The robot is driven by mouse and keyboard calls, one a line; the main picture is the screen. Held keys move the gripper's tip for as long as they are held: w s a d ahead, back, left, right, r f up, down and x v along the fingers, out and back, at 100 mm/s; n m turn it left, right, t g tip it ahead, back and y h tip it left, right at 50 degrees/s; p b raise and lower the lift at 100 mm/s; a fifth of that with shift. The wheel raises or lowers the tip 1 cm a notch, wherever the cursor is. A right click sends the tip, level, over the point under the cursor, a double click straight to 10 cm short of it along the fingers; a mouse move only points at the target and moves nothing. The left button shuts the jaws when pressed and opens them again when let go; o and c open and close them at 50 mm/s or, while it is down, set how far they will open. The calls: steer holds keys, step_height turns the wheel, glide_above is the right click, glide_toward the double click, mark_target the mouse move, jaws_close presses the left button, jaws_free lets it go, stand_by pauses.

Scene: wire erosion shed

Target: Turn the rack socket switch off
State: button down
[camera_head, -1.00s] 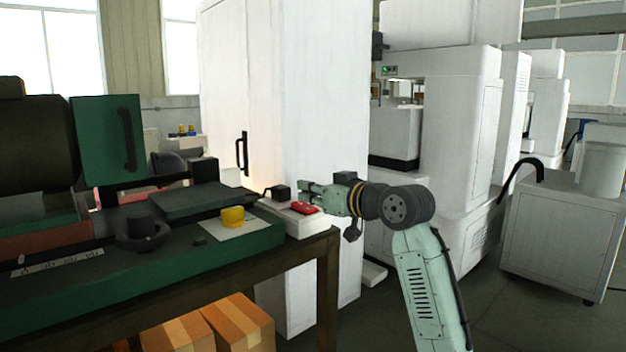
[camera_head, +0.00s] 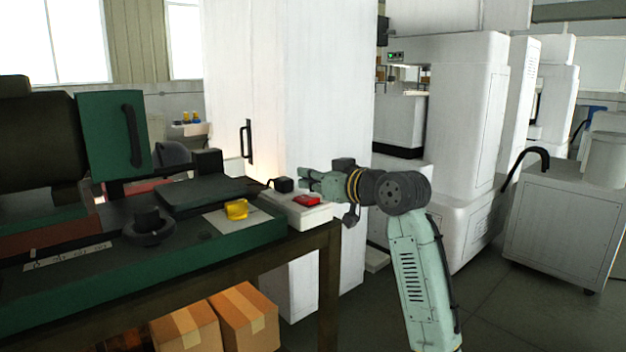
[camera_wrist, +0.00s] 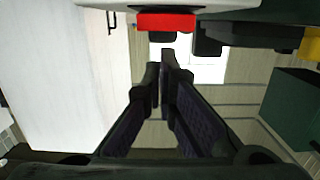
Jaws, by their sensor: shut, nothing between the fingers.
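The rack socket is a white block (camera_head: 300,217) at the right end of the bench. Its red switch (camera_head: 307,200) is on the top face, and a black plug (camera_head: 284,185) sits at its far left end. My gripper (camera_head: 303,179) is shut and empty, just above and behind the red switch in the head view, apart from it as far as I can see. In the wrist view the red switch (camera_wrist: 166,22) is at the top centre, beyond the closed fingertips (camera_wrist: 162,72). Whether the switch is on or off cannot be told.
The bench carries a green machine (camera_head: 115,125) and a yellow object (camera_head: 236,209) left of the socket. A tall white cabinet (camera_head: 300,90) stands close behind. Cardboard boxes (camera_head: 245,315) lie under the bench. Floor at the right front is open.

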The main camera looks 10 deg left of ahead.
steer(key=r, duration=0.1)
steer(key=r+p, duration=0.1)
steer(key=r, duration=0.1)
steer(key=shift+a, duration=0.2)
steer(key=r+b+v, duration=0.1)
steer(key=b+v, duration=0.1)
steer(key=v, duration=0.8)
steer(key=shift+w+r, duration=0.15)
